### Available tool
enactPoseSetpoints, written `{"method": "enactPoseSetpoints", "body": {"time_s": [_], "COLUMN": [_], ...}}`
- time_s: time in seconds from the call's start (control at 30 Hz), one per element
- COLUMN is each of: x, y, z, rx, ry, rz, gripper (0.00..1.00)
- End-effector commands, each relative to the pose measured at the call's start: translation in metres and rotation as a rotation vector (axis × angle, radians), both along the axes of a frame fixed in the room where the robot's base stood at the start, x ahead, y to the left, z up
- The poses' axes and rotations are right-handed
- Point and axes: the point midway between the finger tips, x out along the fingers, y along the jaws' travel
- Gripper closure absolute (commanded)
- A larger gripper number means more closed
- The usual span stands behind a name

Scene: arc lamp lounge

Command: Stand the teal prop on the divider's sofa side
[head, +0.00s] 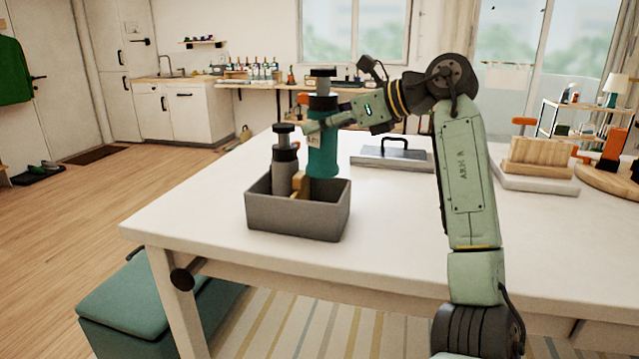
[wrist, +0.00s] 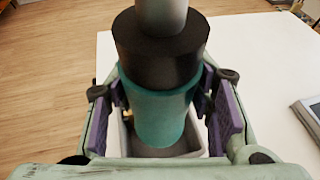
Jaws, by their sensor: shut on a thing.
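The teal prop (head: 322,158) is an upright cylinder with a dark collar and a grey top. My gripper (head: 318,124) is shut on its upper body, coming from the right. In the wrist view the teal prop (wrist: 158,120) stands between the purple pads of my gripper (wrist: 163,112). It is over the right part of a grey open box (head: 295,216); I cannot tell whether its base touches the box floor. A tan divider (head: 300,186) shows inside the box, left of the teal prop. A grey prop (head: 284,175) stands upright left of the divider.
The box is on a white table (head: 400,225), near its left end. A grey case with a handle (head: 392,155) lies behind and to the right. Wooden blocks (head: 540,155) are at the far right. A teal bench (head: 150,300) is below the table's left end.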

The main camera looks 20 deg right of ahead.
Motion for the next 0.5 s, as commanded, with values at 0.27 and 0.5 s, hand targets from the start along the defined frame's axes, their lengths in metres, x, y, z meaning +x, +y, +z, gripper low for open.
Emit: {"method": "enactPoseSetpoints", "body": {"time_s": [0.27,0.5], "x": [-0.001,0.000], "y": [0.000,0.000], "z": [-0.056,-0.075], "rx": [0.003,0.002], "ry": [-0.003,-0.004], "rz": [0.000,0.000], "gripper": [1.00,1.00]}}
